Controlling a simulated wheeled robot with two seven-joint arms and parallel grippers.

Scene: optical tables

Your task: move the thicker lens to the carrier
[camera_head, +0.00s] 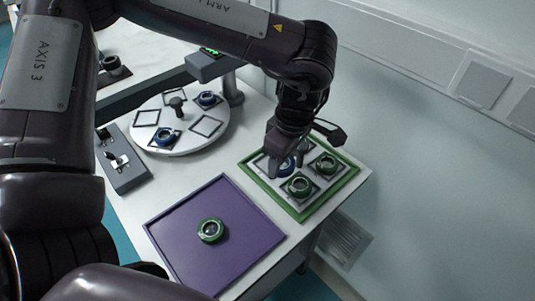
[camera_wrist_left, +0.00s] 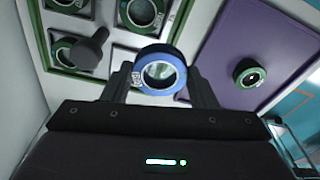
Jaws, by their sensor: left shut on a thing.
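My left gripper (camera_head: 286,163) is over the green-rimmed tray and shut on a blue-ringed lens (camera_head: 287,168). In the left wrist view the blue lens (camera_wrist_left: 160,88) sits upright between the two fingers, its glass clear. Green-ringed lenses (camera_head: 299,186) (camera_head: 327,164) stand in square slots of the tray's pale plate. Another green-ringed lens (camera_head: 211,230) lies on the purple mat. A blue-ringed lens (camera_head: 165,137) and a second one (camera_head: 207,98) sit on the round carousel (camera_head: 184,119). I cannot tell the lenses' thickness. My right gripper is not in view.
The green-rimmed tray (camera_head: 331,197) stands near the wall, with a grey knob (camera_wrist_left: 88,48) on its plate. The purple mat (camera_head: 180,235) is otherwise clear. A grey box (camera_head: 123,165) with small parts stands at the left. A post with a green display rises behind the carousel.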

